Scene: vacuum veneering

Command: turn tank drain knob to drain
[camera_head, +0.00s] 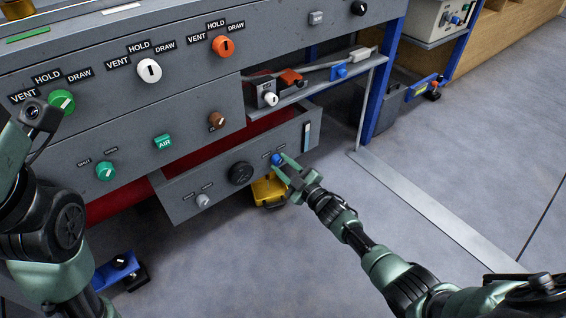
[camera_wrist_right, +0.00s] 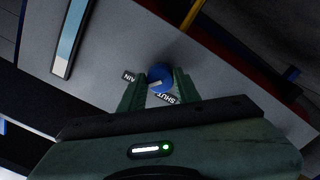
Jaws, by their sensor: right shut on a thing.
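The blue tank drain knob (camera_head: 277,158) is on the grey lower panel (camera_head: 225,187) of the bench. In the right wrist view the round blue knob (camera_wrist_right: 160,77) sits between my fingertips, with a label ending in "AIN" on the left and a "SHUT" label partly behind a finger. A short pale mark shows on the knob, but its exact direction is hard to tell. My right gripper (camera_head: 283,166) reaches the panel from the right and is shut on the knob; it also shows in the right wrist view (camera_wrist_right: 160,84). My left arm is at the left edge, its fingertips out of sight.
A yellow foot pedal (camera_head: 268,190) is on the floor under the panel, and a blue one (camera_head: 117,270) at lower left. A black round knob (camera_head: 240,173) and a grey knob (camera_head: 203,200) share the panel. Open floor lies to the right.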

